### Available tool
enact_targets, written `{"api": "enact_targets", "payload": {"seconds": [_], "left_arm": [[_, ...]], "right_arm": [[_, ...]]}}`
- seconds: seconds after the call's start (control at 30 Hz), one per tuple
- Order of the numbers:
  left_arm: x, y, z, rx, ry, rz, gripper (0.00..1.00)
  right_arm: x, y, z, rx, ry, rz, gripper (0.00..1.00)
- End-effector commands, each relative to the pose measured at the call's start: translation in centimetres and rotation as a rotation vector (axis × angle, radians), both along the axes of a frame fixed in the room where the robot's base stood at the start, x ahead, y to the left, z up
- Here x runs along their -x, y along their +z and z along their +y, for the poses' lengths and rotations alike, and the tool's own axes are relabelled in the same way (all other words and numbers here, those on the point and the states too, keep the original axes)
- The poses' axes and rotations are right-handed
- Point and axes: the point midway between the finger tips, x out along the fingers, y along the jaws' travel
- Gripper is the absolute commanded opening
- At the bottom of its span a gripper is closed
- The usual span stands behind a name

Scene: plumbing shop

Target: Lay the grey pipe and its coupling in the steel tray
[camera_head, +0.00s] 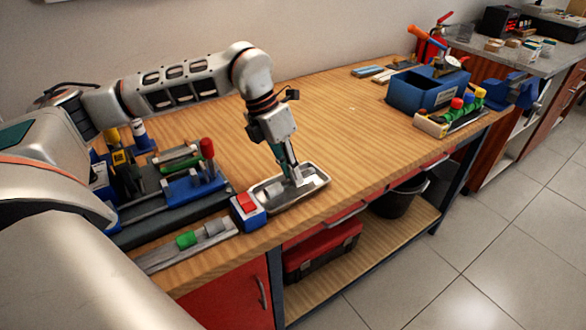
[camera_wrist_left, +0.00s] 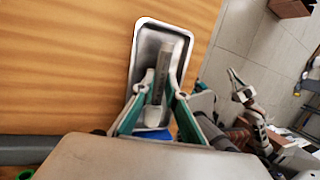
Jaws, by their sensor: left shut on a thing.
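The steel tray (camera_head: 322,181) lies on the bench near its front edge; it also shows in the left wrist view (camera_wrist_left: 136,45). My left gripper (camera_head: 295,182) points down into the tray, shut on the grey pipe (camera_wrist_left: 164,66). In the left wrist view the pipe lies between the green-sided fingers, over the tray floor. A paler, wider piece at its near end looks like the coupling (camera_wrist_left: 153,114). I cannot tell whether the pipe touches the tray floor. What looks like my right gripper (camera_wrist_left: 241,82) shows small over the floor; its opening is unclear.
A blue box with a red top (camera_head: 248,212) stands just left of the tray. A rail with a green piece (camera_head: 187,240) and a rack of tools (camera_head: 190,185) are further left. A blue bin (camera_head: 428,92) stands far right. The bench middle is clear.

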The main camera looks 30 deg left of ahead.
Motion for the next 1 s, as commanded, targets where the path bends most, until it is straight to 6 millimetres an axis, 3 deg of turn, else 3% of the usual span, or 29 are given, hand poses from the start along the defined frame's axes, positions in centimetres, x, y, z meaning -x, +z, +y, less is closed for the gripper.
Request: {"api": "enact_targets", "payload": {"seconds": [0.37, 0.4, 0.47, 0.5, 0.83, 1.0], "left_arm": [[0.0, -0.5, 0.0, 0.0, 0.0, 0.0, 0.0], [0.0, -0.5, 0.0, 0.0, 0.0, 0.0, 0.15], [0.0, -0.5, 0.0, 0.0, 0.0, 0.0, 0.31], [0.0, -0.5, 0.0, 0.0, 0.0, 0.0, 0.32], [0.0, -0.3, 0.0, 0.0, 0.0, 0.0, 0.32], [0.1, 1.3, 0.6, 0.001, 0.001, -0.003, 0.32]], "right_arm": [[-0.5, 0.3, -0.1, 0.002, 0.0, -0.011, 0.0], [-0.5, 0.3, -0.1, 0.002, 0.0, -0.011, 0.0], [-0.4, 0.2, -0.1, 0.002, 0.0, -0.01, 0.0], [-0.4, 0.2, -0.1, 0.002, 0.0, -0.009, 0.0], [-0.1, -0.2, -0.1, 0.004, 0.004, -0.001, 0.0], [-0.1, -0.2, 0.0, 0.003, 0.002, -0.002, 0.0]]}}
